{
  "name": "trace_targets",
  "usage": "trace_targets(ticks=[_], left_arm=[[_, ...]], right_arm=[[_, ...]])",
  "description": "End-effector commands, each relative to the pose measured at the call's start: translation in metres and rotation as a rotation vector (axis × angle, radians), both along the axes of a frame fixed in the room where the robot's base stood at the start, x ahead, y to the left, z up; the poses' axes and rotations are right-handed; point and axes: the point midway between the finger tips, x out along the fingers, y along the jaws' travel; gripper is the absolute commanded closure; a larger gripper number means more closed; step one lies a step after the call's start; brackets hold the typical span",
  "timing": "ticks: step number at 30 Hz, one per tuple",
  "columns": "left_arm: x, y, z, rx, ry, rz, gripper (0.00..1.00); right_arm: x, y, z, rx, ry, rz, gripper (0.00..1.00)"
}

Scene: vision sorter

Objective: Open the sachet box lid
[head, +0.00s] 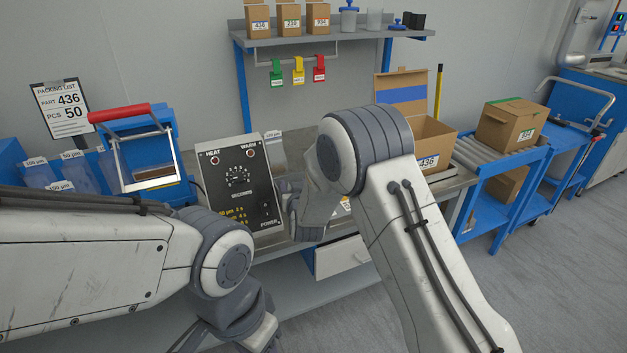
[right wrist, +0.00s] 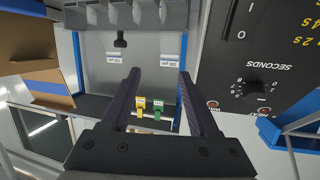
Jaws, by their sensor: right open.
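I cannot make out a sachet box or its lid for certain. A greyish, partly hidden container (head: 273,153) with a small white label stands just behind the control panel in the head view. In the right wrist view, two grey panels (right wrist: 135,72) carry small labels, with a dark knob (right wrist: 121,40) at their upper edge. My right gripper (right wrist: 158,72) is open, with nothing between its fingers; the panels lie beyond it. In the head view its own wrist mostly hides it. My left gripper (head: 190,338) is low at the bottom edge, its fingers cut off or dark.
The control panel (head: 238,185) stands close to the left of my right gripper. A blue sealer (head: 140,150) with a red handle is farther left. An open carton (head: 432,143) is at the right. A shelf (head: 335,37) with boxes and hanging tags is behind.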

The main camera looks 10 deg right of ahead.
Motion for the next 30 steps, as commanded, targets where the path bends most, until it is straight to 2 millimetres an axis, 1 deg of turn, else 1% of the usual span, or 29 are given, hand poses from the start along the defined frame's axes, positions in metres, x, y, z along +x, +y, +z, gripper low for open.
trace_targets(ticks=[1, 3, 4, 6, 8, 11, 14, 24, 30], left_arm=[[0.000, 0.000, -0.011, 0.000, 0.000, 0.000, 0.50], [0.000, 0.000, -0.016, 0.000, 0.000, 0.000, 0.50], [0.000, 0.000, -0.018, 0.000, 0.000, 0.000, 0.50], [0.000, 0.000, -0.020, 0.000, 0.000, 0.000, 0.50], [0.000, 0.000, -0.020, 0.000, 0.000, 0.000, 0.50], [0.000, 0.000, -0.020, 0.000, 0.000, 0.000, 0.50], [0.000, 0.000, -0.019, -0.001, -0.001, 0.000, 0.50], [0.000, 0.000, -0.017, -0.001, -0.001, 0.000, 0.50], [0.000, 0.000, -0.017, 0.000, 0.000, 0.000, 0.50]], right_arm=[[0.012, -0.016, -0.022, -0.009, -0.058, -0.043, 0.39], [0.022, -0.034, -0.032, -0.019, -0.139, -0.092, 0.39], [0.024, -0.040, -0.035, -0.023, -0.166, -0.108, 0.39], [0.028, -0.051, -0.039, -0.031, -0.218, -0.138, 0.39], [0.030, -0.057, -0.040, -0.036, -0.245, -0.153, 0.39], [0.035, -0.061, -0.040, -0.040, -0.266, -0.163, 0.39], [0.046, -0.062, -0.039, -0.040, -0.268, -0.164, 0.39], [0.104, -0.067, -0.040, -0.039, -0.266, -0.162, 0.39], [0.125, -0.067, -0.040, -0.039, -0.263, -0.161, 0.39]])
